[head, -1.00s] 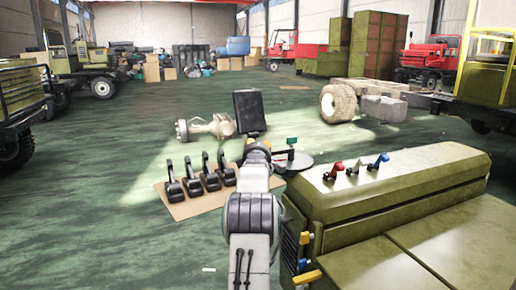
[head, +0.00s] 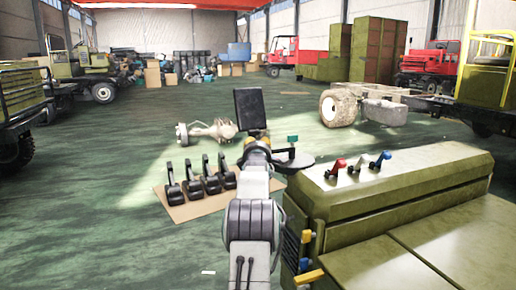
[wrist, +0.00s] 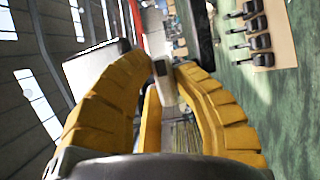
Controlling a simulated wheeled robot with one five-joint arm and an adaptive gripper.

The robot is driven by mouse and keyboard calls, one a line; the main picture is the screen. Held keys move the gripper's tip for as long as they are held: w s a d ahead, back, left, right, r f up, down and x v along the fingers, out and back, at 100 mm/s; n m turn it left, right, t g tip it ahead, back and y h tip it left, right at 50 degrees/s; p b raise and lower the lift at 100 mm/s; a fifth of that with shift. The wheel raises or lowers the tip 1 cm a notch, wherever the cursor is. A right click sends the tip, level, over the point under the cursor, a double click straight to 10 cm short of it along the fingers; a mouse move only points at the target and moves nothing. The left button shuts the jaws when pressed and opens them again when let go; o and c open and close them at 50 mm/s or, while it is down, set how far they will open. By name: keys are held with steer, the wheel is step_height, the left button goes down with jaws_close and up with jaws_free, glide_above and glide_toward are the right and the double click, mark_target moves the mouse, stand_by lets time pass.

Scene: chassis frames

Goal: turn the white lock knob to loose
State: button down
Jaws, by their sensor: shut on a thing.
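My gripper (wrist: 163,82), with two ridged yellow fingers, is shut on a small pale, block-like piece, which I take to be the white lock knob (wrist: 161,70). The fingertips close in on it from both sides. Its lower part and mount are hard to make out, and I cannot tell its turn angle. In the head view my arm reaches straight ahead, and its end (head: 257,146) shows only a little yellow below a black panel (head: 249,108). The knob is hidden there.
A green chassis box (head: 395,190) at the right carries red, white and blue levers (head: 384,157). Several black pedals (head: 211,183) stand on a tan board at the left. Open green floor (head: 90,220) is at the left.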

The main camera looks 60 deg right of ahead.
steer(key=c, duration=1)
jaws_free()
steer(key=shift+s, duration=0.1)
steer(key=shift+v, duration=5.9)
steer(key=shift+a, duration=0.1)
